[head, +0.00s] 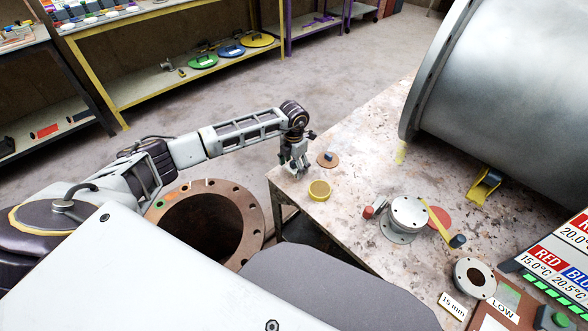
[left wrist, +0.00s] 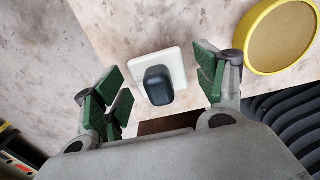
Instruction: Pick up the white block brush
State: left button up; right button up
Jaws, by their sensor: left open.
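The white block brush (left wrist: 145,63) lies on the table in the left wrist view. It has a square white block and a dark rounded grip (left wrist: 158,86) standing up from it. My left gripper (left wrist: 160,88) is open, with its green-padded fingers on either side of the brush and nothing held between them. In the head view my left gripper (head: 296,168) points down over the table's left corner, and the brush is hidden or too small to tell there. My right gripper is not in view.
A yellow-rimmed round tin (head: 319,191) and a brown disc with a dark knob (head: 328,159) sit near the left gripper. A flanged metal piece (head: 408,213) and a large grey pipe (head: 490,85) are farther right. A rusty flanged pipe (head: 250,225) stands beside the table.

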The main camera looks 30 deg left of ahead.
pick_arm(q)
jog(key=shift+f, duration=0.1)
dwell(0.4)
jog(key=c, duration=1.2)
